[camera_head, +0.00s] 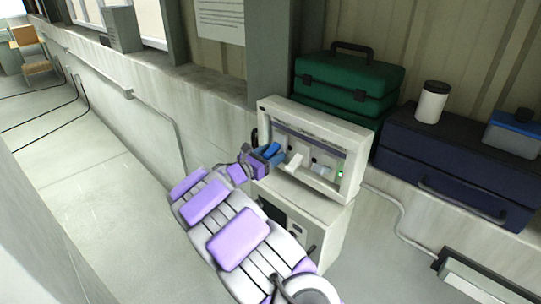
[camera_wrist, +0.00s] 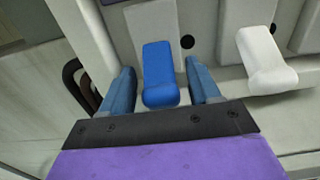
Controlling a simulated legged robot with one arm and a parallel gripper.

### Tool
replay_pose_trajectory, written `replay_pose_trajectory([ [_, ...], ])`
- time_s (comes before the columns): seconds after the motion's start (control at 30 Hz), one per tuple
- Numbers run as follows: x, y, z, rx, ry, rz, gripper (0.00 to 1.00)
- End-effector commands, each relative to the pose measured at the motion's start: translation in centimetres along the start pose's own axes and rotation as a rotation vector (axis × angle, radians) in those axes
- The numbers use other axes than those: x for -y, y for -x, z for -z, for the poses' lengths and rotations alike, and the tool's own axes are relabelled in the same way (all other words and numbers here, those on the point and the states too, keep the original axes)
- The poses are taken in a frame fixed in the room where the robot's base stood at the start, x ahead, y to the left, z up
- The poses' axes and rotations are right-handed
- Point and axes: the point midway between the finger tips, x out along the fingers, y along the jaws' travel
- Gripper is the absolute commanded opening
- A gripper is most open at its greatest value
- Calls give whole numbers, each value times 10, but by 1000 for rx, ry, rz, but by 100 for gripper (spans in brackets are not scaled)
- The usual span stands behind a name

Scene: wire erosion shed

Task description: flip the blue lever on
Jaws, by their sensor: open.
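The blue lever (camera_wrist: 158,68) sticks out of a pale panel in the wrist view, its rounded end toward me. My gripper (camera_wrist: 161,76) is open, with one blue-grey finger on each side of the lever. A narrow gap shows on both sides, so the fingers look apart from it. In the head view my gripper (camera_head: 268,153) is at the left part of the white control box (camera_head: 352,155). There the blue lever is hard to tell from the blue fingers. A white lever (camera_wrist: 263,58) stands to the right of the blue one.
The white lever also shows in the head view (camera_head: 293,161), with a green light (camera_head: 340,174) farther right on the box. A green case (camera_head: 348,82) stands behind. A dark blue toolbox (camera_head: 455,165) is to the right. The floor at left is mostly clear, with cables.

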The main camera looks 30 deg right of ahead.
Motion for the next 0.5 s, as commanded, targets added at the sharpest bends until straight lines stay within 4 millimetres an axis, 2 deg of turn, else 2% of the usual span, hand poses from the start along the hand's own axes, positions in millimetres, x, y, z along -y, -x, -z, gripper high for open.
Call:
replay_pose_trajectory([
  [0.27,0,-1,0,0,-1,-1,61],
  [0.5,-1,0,0,0,-1,-1,38],
])
